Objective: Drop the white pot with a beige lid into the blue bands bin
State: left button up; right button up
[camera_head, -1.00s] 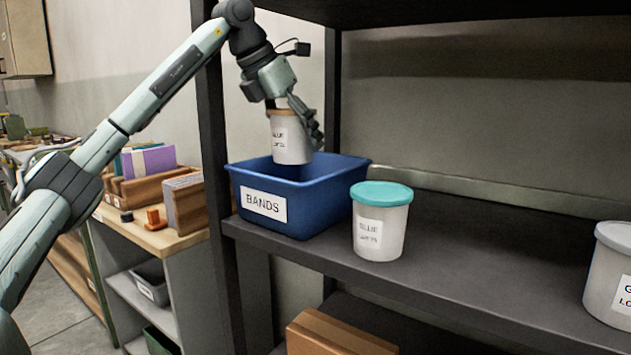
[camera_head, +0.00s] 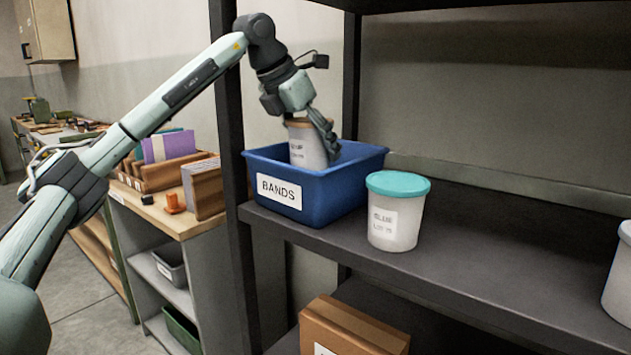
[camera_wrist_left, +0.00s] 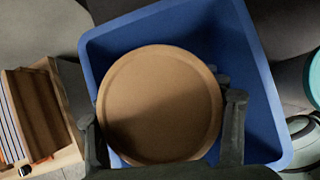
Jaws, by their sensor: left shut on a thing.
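The white pot with a beige lid (camera_head: 308,147) is upright, its lower part inside the blue bands bin (camera_head: 335,193). The bin's near wall hides the pot's base, so I cannot tell whether it touches the floor. My left gripper (camera_head: 318,122) comes from above and is shut on the pot, near its lid. In the left wrist view the round beige lid (camera_wrist_left: 160,104) fills the middle between the two fingers (camera_wrist_left: 163,125), with the blue bin (camera_wrist_left: 262,110) around it. My right gripper is not in view.
A white pot with a teal lid (camera_head: 397,215) stands on the dark shelf (camera_head: 480,255) just right of the bin. Another pale pot (camera_head: 621,275) is at the right edge. A dark shelf post (camera_head: 230,150) rises left of the bin. A cardboard box (camera_head: 352,330) sits below.

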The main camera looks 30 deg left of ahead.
pick_arm(q)
jog(key=o, duration=1.7)
jog(key=shift+f, duration=0.1)
jog(key=v, duration=1.2)
jog(key=shift+w, duration=0.1)
jog(key=x, duration=1.1)
jog(key=shift+f, duration=0.3)
notch_tip(320, 180, up, 3)
jog(key=shift+w+d+r, duration=0.1)
jog(key=shift+w, duration=0.05)
jog(key=shift+r, duration=0.4)
